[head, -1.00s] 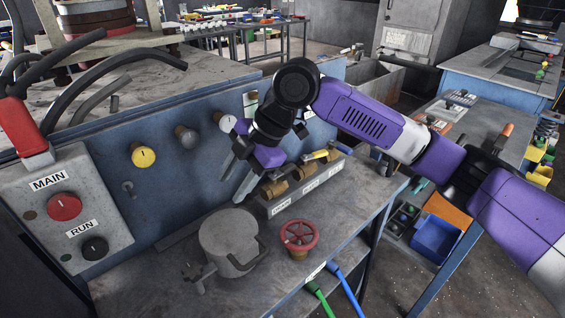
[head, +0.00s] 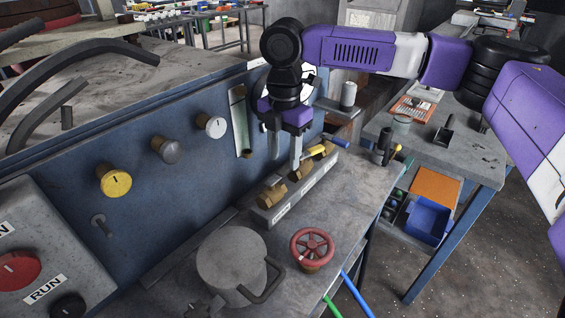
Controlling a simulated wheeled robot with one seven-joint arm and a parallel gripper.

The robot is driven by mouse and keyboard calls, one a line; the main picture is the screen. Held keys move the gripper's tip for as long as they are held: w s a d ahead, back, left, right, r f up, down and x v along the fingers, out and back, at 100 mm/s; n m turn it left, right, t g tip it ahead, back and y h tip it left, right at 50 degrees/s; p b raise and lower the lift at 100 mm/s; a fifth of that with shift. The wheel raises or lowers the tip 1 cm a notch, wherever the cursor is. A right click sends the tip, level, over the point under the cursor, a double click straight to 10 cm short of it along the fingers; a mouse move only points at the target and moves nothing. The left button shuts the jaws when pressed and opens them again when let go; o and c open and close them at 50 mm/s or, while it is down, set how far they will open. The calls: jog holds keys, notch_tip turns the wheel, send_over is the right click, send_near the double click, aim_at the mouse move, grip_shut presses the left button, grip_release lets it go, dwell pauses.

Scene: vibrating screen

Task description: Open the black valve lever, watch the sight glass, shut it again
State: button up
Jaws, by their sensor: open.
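A low grey block (head: 282,207) with a labelled front stands on the bench and bears several brass valves (head: 300,172). A yellow lever (head: 317,150) and a blue lever (head: 336,141) show at its far end. I cannot make out the black valve lever; my gripper covers part of the row. My gripper (head: 286,158) points down over the valves, open, its fingertips close to the middle valve; I cannot tell whether they touch. A narrow upright plate (head: 240,122) on the blue panel, left of my gripper, may be the sight glass; no level is readable.
A grey lidded pot (head: 231,262) and a red handwheel (head: 312,246) stand in front of the block. Yellow (head: 113,181), grey and white gauges or knobs protrude from the blue panel. A control box (head: 50,240) is at the left.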

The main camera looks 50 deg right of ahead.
aim_at(280, 175)
jog(key=shift+f, duration=1.4)
grip_shut()
dwell(0.4)
